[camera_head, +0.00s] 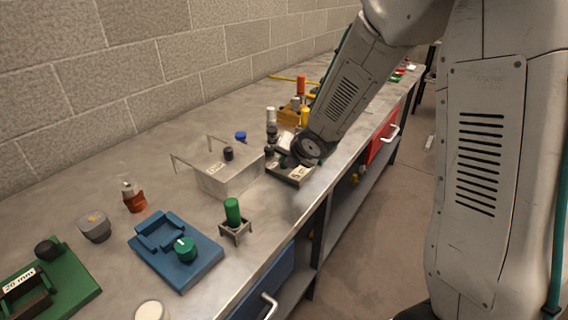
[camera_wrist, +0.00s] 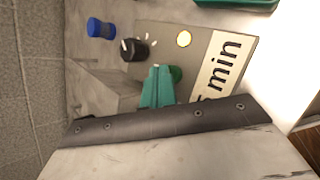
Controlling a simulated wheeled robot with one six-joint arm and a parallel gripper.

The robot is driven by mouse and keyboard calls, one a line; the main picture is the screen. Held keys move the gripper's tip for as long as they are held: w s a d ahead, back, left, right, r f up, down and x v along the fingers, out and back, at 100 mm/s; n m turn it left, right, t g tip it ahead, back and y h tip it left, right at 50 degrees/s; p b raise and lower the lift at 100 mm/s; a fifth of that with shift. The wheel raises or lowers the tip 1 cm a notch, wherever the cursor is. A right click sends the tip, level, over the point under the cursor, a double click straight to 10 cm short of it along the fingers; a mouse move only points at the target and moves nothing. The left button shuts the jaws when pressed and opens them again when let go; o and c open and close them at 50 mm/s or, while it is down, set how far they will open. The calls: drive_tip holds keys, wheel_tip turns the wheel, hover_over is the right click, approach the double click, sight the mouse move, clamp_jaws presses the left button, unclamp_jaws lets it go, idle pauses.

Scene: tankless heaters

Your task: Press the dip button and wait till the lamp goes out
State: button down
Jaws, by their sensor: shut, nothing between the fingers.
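The timer panel (camera_wrist: 215,42) is grey and carries a white label (camera_wrist: 222,68) ending in "min", its first character partly covered. On the panel are a round lamp (camera_wrist: 184,39) that looks lit pale yellow, a black knob (camera_wrist: 133,48) and a green button (camera_wrist: 175,73). My gripper (camera_wrist: 158,70) has teal fingers, shut and empty, with tips at the left edge of the green button. Whether they touch or press it I cannot tell. In the head view the panel (camera_head: 299,174) sits at the bench's front edge, mostly hidden by my arm.
A pale box (camera_head: 230,180) with wire handles stands left of the panel. A green cylinder in a small stand (camera_head: 233,214), a blue fixture (camera_head: 175,248) and a green fixture (camera_head: 60,290) are nearer. Several bottles stand behind the panel. A blue cap (camera_wrist: 101,28) lies beyond the knob.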

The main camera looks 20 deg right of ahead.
drive_tip(key=shift+r, duration=0.7)
drive_tip(key=shift+r, duration=2.5)
